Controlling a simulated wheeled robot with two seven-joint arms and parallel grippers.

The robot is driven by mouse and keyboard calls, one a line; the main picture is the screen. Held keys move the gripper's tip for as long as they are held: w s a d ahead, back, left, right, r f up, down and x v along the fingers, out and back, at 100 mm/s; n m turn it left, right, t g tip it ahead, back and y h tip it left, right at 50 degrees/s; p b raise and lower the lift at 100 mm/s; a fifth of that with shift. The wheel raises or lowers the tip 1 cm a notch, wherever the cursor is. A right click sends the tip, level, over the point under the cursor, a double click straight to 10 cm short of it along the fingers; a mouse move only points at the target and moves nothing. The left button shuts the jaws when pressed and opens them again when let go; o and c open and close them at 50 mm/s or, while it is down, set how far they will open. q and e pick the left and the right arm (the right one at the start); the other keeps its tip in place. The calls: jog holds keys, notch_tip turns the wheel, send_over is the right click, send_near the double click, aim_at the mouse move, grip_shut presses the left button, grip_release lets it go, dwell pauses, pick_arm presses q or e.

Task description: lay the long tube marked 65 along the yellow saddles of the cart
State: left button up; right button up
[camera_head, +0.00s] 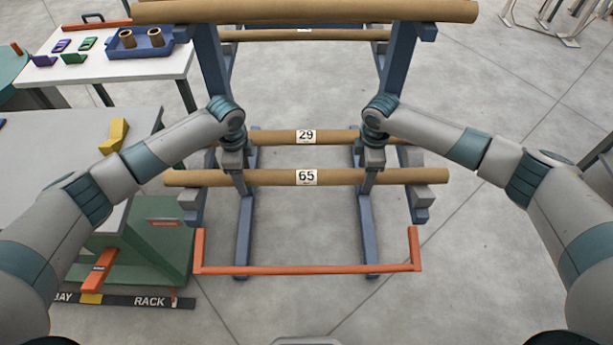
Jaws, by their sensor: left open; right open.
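The long brown tube marked 65 (306,177) lies level across the lower front arms of a blue rack (244,225). My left gripper (240,180) is at the tube, left of its label, with its jaws open. My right gripper (368,178) is at the tube, right of its label, also open. A yellow saddle-shaped piece (114,135) stands on the grey-topped cart (60,150) at the left. My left arm hides part of that cart.
A second tube marked 29 (305,137) lies just behind. More tubes, one of them large (305,11), lie higher on the rack. An orange bar (308,269) runs low in front. A white table (125,70) holds a blue tray (139,42).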

pick_arm(q)
jog(key=shift+c, duration=0.6)
pick_arm(e)
jog(key=shift+f, duration=0.1)
jog(key=shift+c, duration=0.6)
pick_arm(q)
jog(key=c, duration=1.2)
pick_arm(e)
jog(key=c, duration=1.2)
pick_arm(q)
jog(key=shift+r, duration=0.1)
